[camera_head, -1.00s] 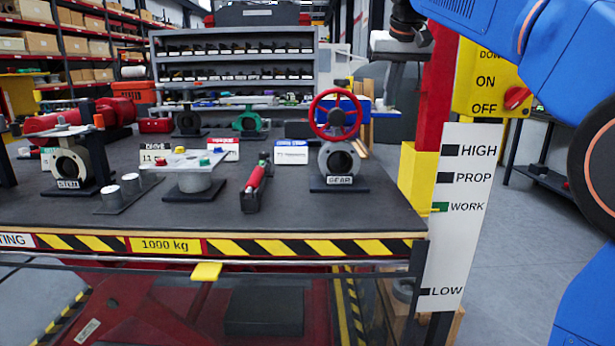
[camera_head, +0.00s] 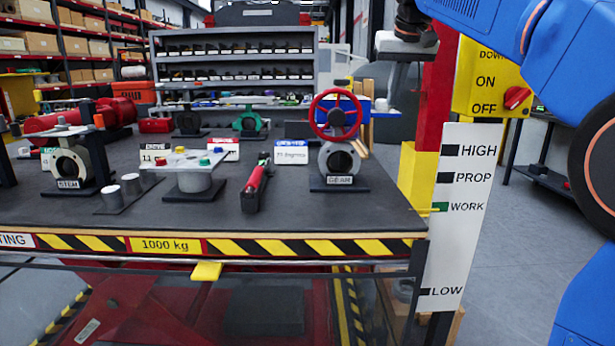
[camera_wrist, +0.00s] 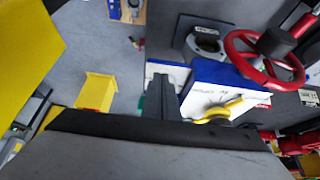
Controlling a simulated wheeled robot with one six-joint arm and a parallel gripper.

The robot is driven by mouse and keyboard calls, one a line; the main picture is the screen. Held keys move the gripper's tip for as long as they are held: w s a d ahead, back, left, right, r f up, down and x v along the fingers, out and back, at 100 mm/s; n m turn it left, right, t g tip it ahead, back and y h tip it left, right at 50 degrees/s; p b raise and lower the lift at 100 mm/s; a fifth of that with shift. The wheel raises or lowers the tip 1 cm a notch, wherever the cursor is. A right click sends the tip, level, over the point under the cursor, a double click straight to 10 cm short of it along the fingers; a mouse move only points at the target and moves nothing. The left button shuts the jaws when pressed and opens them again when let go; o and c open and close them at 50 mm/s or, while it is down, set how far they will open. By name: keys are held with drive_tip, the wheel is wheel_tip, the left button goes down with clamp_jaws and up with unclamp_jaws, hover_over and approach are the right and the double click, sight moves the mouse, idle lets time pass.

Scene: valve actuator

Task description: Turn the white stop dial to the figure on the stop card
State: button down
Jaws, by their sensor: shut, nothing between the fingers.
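In the wrist view a white face (camera_wrist: 203,93) with a blue edge and small print lies just right of the fingers. A yellow piece (camera_wrist: 219,110) sits on its lower part. I cannot make out the white stop dial for certain. A white card with a blue top (camera_head: 291,152) stands on the bench in the head view, its print too small to read surely. Another card (camera_head: 154,155) shows "11".
A red handwheel (camera_head: 336,115) on the GEAR valve (camera_head: 339,160) stands at the bench's right; the wheel is close right of my fingers in the wrist view (camera_wrist: 264,56). A red-black tool (camera_head: 256,184) lies in front. A height board (camera_head: 459,220) stands right of the bench.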

drive_tip(key=shift+s, duration=0.1)
wheel_tip(320, 180, up, 6)
drive_tip(key=shift+s, duration=0.25)
idle(0.5)
drive_tip(key=shift+w+a+f, duration=0.1)
drive_tip(key=shift+a+f, duration=0.4)
drive_tip(key=shift+f, duration=0.5)
drive_tip(key=shift+w+a+f, duration=0.1)
drive_tip(key=shift+a+f, duration=0.35)
drive_tip(key=shift+f, duration=0.55)
drive_tip(key=shift+w+a+f, duration=0.1)
drive_tip(key=shift+a+f, duration=0.4)
drive_tip(key=shift+f, duration=0.5)
drive_tip(key=shift+s+d, duration=0.1)
drive_tip(key=shift+d, duration=0.8)
drive_tip(key=shift+d, duration=0.55)
